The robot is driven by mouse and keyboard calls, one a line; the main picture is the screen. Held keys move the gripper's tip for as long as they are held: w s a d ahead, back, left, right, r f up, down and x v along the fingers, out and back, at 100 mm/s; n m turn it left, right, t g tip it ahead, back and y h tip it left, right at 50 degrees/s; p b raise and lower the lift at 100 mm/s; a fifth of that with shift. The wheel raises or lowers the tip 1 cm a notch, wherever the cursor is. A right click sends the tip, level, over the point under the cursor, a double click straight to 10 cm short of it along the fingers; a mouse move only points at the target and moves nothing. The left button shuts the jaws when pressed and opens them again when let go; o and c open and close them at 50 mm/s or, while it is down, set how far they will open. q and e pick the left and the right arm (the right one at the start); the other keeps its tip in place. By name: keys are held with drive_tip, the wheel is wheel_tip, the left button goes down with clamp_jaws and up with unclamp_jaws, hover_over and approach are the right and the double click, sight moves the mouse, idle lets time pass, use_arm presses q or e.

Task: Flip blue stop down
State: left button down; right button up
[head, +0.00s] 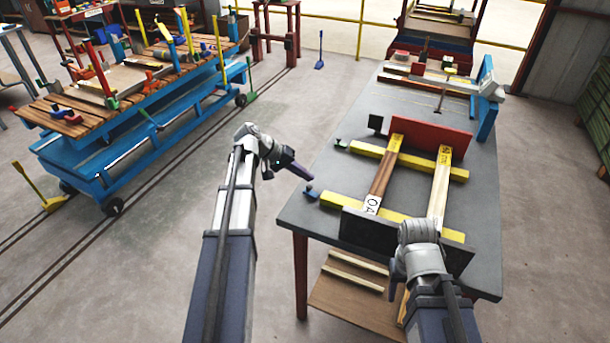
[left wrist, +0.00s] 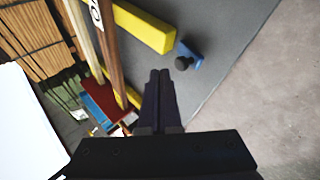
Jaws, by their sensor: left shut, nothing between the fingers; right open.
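The blue stop (head: 312,193) is a small blue piece with a dark knob at the left edge of the grey workbench (head: 312,225). It also shows in the left wrist view (left wrist: 193,53), lying on the bench top near its edge, with the black knob beside it. My left gripper (head: 310,177) is shut and empty, just above and beyond the stop in the head view. In the left wrist view its shut dark fingers (left wrist: 159,75) point just left of the knob, apart from it. My right gripper (head: 420,235) is over the near right of the bench, its fingers hidden.
Yellow bars (head: 352,205), wooden strips (head: 383,178), a red plate (head: 432,137) and a dark plate (head: 366,232) form a frame on the bench. A second stop (head: 341,143) sits farther along the left edge. Open floor lies left, before a blue cart (head: 140,125).

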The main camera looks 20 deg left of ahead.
sight(308, 187)
use_arm(q)
drive_tip(key=shift+d+r+p, duration=0.1)
drive_tip(key=shift+r+p, duration=0.5)
drive_tip(key=shift+r, duration=0.15)
drive_tip(key=r+p, duration=0.3)
drive_tip(key=shift+d+r, duration=0.15)
drive_tip(key=shift+d, duration=0.15)
drive_tip(key=a+f+p+v, duration=0.1)
drive_tip(key=p+v, duration=0.4)
drive_tip(key=v, duration=0.4)
drive_tip(key=shift+a+p, duration=0.3)
drive_tip(key=shift+a, duration=0.05)
drive_tip(key=shift+s+f, duration=0.1)
drive_tip(key=shift+s, duration=0.05)
